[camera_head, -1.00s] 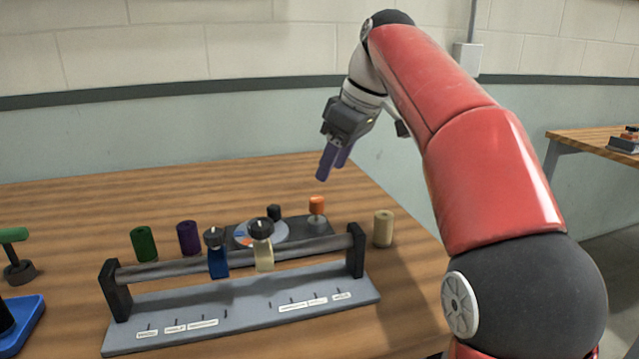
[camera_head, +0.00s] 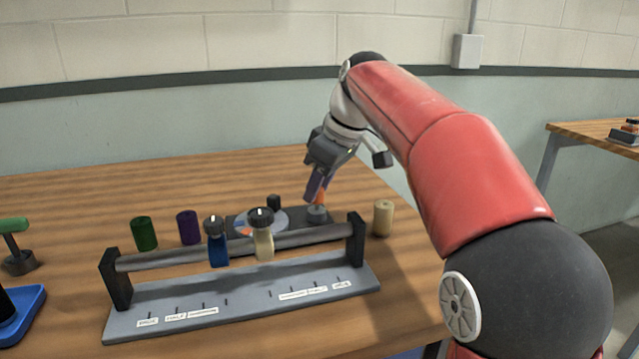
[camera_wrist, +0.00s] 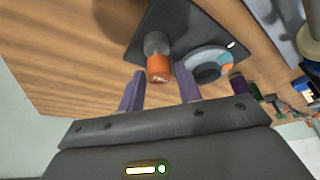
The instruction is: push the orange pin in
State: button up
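The orange pin (camera_head: 321,196) is an orange cap on a grey round post (camera_head: 317,214) at the right end of a dark base plate (camera_head: 297,217). In the wrist view the orange cap (camera_wrist: 159,68) shows end-on, between my two purple fingers. My gripper (camera_head: 314,188) is just above and around the cap's place, pointing down at a slant; in the head view a finger partly hides the cap. The fingers are open, with gaps beside the cap in the wrist view (camera_wrist: 159,82). Whether they touch it I cannot tell.
A dial (camera_head: 262,222) with a black knob sits on the same plate. In front stands a rail (camera_head: 290,240) with a blue roller (camera_head: 217,245) and a cream roller (camera_head: 263,240). Green (camera_head: 144,233), purple (camera_head: 188,227) and tan (camera_head: 383,218) cylinders stand nearby. Table behind is clear.

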grip_shut()
jog(key=shift+f+b, duration=0.35)
jog(key=shift+f, duration=0.5)
jog(key=shift+o, duration=1.7)
grip_release()
jog(key=p+v, duration=0.1)
jog(key=v, duration=0.7)
